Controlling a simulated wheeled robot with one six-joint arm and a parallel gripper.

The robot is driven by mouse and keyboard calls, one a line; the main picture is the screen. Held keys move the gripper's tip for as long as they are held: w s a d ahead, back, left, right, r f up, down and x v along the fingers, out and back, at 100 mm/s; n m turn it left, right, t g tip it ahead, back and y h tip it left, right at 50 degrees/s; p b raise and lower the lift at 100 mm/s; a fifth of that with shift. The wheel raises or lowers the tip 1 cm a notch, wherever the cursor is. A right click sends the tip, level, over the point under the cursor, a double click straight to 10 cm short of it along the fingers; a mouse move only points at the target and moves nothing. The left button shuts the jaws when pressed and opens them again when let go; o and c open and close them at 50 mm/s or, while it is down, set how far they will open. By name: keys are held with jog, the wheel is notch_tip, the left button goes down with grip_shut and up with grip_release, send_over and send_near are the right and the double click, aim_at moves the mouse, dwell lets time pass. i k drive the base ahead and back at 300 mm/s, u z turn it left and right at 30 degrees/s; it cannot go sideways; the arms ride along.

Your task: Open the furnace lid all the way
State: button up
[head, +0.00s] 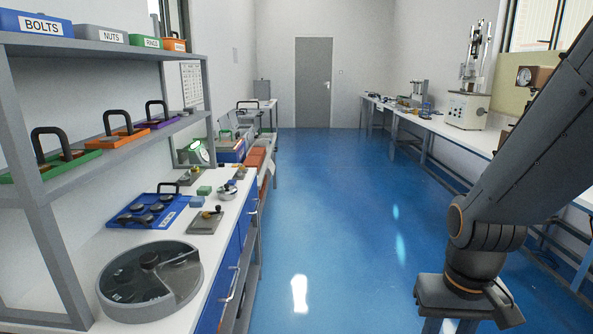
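I cannot make out a furnace or its lid with certainty in the head view. A small grey box (262,89) stands on the far bench at the back left, too small to tell what it is. My arm rises at the right and leaves the picture at the upper right edge. My gripper is out of view, so its state and what it is near are hidden.
A left bench (217,262) holds a round grey tray (112,312), a blue tray (124,222) and small parts. A shelf (95,46) above carries labelled bins. A testing machine (466,110) stands on the right bench. The blue floor (325,210) is clear towards a grey door (313,80).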

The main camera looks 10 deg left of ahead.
aim_at(225, 143)
jog(key=z, duration=0.15)
jog(key=i, duration=1.75)
jog(key=u, duration=0.85)
jog(key=i, duration=1.25)
jog(key=u, duration=0.55)
